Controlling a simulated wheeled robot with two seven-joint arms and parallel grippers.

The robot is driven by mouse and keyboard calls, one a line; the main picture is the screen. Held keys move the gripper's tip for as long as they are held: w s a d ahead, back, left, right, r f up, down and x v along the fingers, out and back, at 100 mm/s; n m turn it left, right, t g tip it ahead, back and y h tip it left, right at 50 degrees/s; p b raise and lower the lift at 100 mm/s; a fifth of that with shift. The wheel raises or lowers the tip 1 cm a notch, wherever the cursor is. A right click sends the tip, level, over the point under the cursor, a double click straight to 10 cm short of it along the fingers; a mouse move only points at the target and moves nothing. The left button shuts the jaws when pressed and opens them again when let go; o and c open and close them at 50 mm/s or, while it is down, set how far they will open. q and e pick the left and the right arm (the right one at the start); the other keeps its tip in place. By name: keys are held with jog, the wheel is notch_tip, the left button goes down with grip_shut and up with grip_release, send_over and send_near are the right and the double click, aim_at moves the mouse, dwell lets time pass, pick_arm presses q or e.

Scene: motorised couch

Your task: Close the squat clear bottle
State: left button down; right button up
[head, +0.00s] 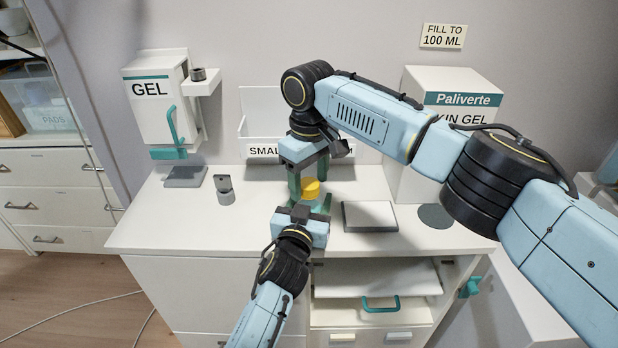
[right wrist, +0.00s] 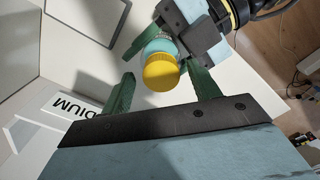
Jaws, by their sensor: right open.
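A small bottle (right wrist: 158,46) with a pale blue body stands below a yellow cap (right wrist: 163,72); the cap also shows in the head view (head: 310,188). The cap sits on the bottle's top; I cannot tell whether it is tight. My left gripper (head: 312,206) comes from the front at the bottle, with its green fingers on either side of the body, apparently gripping it. My right gripper (head: 308,174) points down from above, open, its fingers on either side of the cap and apart from it. Most of the bottle's body is hidden in the head view.
A grey cylinder (head: 225,192) stands left on the white counter (head: 160,225). A gel dispenser (head: 155,105) with a teal lever is behind it. A flat grey-topped pad (head: 369,216) lies right of the bottle. A labelled white tray (head: 262,150) stands behind.

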jog(key=shift+a+r, duration=0.1)
notch_tip(320, 180, up, 12)
dwell(0.4)
pick_arm(q)
jog(key=shift+c, duration=2.3)
grip_release()
jog(key=p+v, duration=0.1)
jog(key=v, duration=1.2)
jog(key=shift+s+p, duration=0.15)
jog(key=shift+p, duration=0.2)
pick_arm(e)
jog(key=shift+r, duration=0.75)
pick_arm(q)
jog(key=shift+a, duration=0.1)
pick_arm(e)
jog(key=shift+f, duration=0.1)
